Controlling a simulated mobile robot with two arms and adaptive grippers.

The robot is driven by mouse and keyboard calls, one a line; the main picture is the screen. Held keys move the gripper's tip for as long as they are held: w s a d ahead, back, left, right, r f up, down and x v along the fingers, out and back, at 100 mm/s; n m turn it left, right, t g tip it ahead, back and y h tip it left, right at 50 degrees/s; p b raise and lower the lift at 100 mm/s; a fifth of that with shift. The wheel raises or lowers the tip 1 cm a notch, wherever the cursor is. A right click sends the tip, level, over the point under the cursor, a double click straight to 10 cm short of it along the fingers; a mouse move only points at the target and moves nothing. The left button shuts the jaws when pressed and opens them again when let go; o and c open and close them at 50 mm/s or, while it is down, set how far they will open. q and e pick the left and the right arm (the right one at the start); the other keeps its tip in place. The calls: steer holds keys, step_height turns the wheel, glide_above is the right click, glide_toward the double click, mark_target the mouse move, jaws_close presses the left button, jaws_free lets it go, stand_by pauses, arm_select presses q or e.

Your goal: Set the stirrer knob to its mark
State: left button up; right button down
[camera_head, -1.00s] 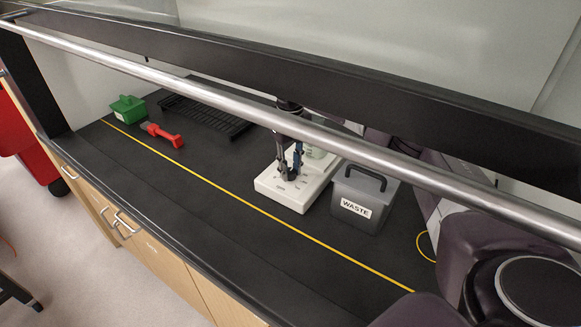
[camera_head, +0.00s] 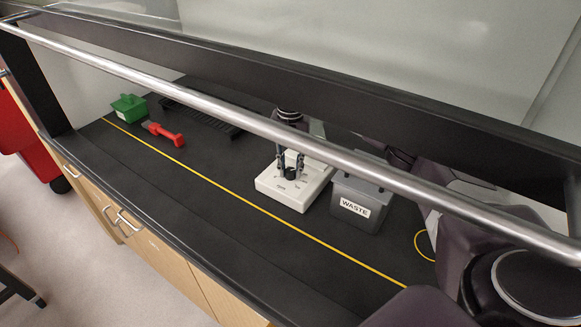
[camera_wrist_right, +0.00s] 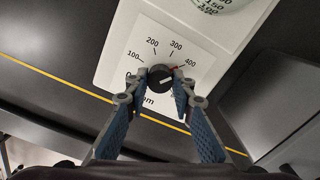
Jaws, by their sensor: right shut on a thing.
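The stirrer (camera_head: 305,198) is a white box on the dark bench, with a black knob (camera_head: 290,173) on its front part. In the right wrist view the knob (camera_wrist_right: 160,77) has a white pointer line aimed to the right, toward the 400 side. Exact alignment of line and mark is hard to tell. My left gripper is not in view.
A grey waste bin (camera_head: 358,204) stands close to the stirrer's right. A metal bar (camera_head: 220,108) crosses in front of the bench. A green box (camera_head: 128,107), a red-handled tool (camera_head: 164,134) and a black rack (camera_head: 205,115) lie to the left. The bench's front left is clear.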

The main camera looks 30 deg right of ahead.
mark_target(291, 170)
steer(key=shift+w+d+r+m, duration=0.1)
steer(key=shift+w+r+m, duration=0.15)
steer(key=shift+r+m, duration=0.05)
steer(key=c, duration=1.8)
jaws_free()
steer(key=shift+o, duration=0.7)
steer(key=shift+s+f, duration=0.15)
steer(key=shift+f, duration=0.05)
step_height(291, 170, up, 12)
